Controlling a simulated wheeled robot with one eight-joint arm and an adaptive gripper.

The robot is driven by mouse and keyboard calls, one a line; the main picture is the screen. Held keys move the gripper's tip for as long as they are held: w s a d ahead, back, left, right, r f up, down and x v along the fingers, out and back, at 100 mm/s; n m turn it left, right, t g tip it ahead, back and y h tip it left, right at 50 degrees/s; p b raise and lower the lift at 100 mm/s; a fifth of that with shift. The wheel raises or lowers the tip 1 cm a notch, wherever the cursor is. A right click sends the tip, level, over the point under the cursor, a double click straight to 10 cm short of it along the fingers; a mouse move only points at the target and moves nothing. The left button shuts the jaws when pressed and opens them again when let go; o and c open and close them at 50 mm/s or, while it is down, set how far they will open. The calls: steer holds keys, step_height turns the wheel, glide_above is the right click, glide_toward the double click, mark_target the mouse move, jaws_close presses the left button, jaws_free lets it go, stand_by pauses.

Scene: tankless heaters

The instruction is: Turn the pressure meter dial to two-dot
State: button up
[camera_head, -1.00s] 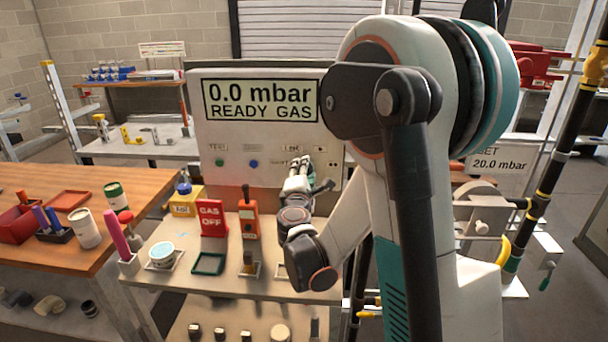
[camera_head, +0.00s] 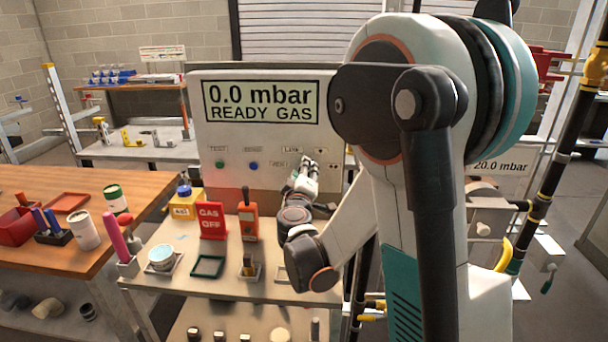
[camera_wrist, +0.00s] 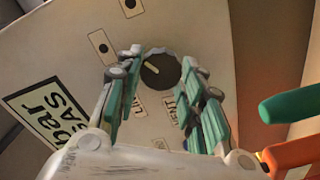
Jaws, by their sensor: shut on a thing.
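The pressure meter (camera_head: 220,140) is a large pale box with a display reading "0.0 mbar READY GAS". Its dark round dial (camera_wrist: 160,70) has a pale pointer line and shows in the wrist view between my fingers. My gripper (camera_wrist: 162,60) is shut on the dial, with one teal-padded finger on each side. In the head view my gripper (camera_head: 307,170) is at the lower right of the meter's front and hides the dial. A two-dot label (camera_head: 333,166) sits to the right of my gripper.
A red "GAS OFF" sign (camera_head: 211,220) and an orange handheld device (camera_head: 248,221) stand on the bench before the meter. An orange and green object (camera_wrist: 292,130) is close to my gripper's right side in the wrist view.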

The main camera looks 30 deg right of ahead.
steer(key=shift+m, duration=0.8)
steer(key=o, duration=1.1)
steer(key=shift+c, duration=0.2)
steer(key=v, duration=1.2)
